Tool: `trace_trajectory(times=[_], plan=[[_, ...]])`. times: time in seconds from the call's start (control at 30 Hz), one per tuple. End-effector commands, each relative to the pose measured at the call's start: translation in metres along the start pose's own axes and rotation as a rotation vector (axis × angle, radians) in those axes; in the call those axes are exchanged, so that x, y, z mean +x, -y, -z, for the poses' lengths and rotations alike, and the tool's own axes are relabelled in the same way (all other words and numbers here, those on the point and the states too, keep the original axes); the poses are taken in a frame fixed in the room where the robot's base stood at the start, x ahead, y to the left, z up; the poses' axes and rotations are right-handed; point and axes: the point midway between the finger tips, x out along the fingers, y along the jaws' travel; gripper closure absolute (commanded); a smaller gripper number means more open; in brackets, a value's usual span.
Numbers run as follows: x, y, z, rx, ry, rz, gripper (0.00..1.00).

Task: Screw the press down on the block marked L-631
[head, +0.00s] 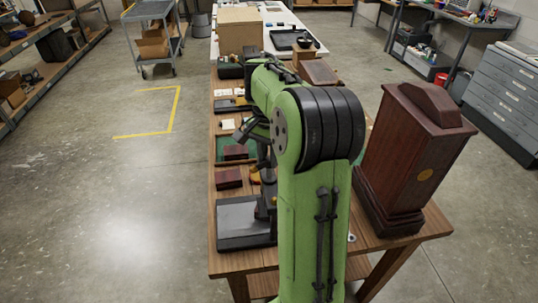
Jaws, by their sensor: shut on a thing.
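A press with a flat dark base plate (238,222) stands at the near left of the wooden table. Its dark upright part (265,208) shows beside my arm; the rest is hidden behind the arm. My gripper (267,176) points down just above the press, mostly hidden by my green arm. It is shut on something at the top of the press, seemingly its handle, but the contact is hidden. A dark red block (228,178) lies on the table beyond the base plate, and another dark red block (235,152) lies behind it. No L-631 mark is readable.
A tall dark wooden case (412,155) stands on the table to the right of my arm. Small items and a green mat (222,151) lie farther back. A cardboard box (240,30) stands on a white table behind.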

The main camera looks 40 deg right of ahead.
Motion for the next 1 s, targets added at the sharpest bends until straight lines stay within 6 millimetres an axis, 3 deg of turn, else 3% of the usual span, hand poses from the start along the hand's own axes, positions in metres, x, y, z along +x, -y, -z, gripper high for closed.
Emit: trace_trajectory(times=[0.57, 1.0], plan=[[0.0, 0.0004, -0.0006, 0.054, 0.002, 0.0, 1.0], [0.0015, 0.001, -0.0001, 0.373, 0.005, 0.002, 1.0]])
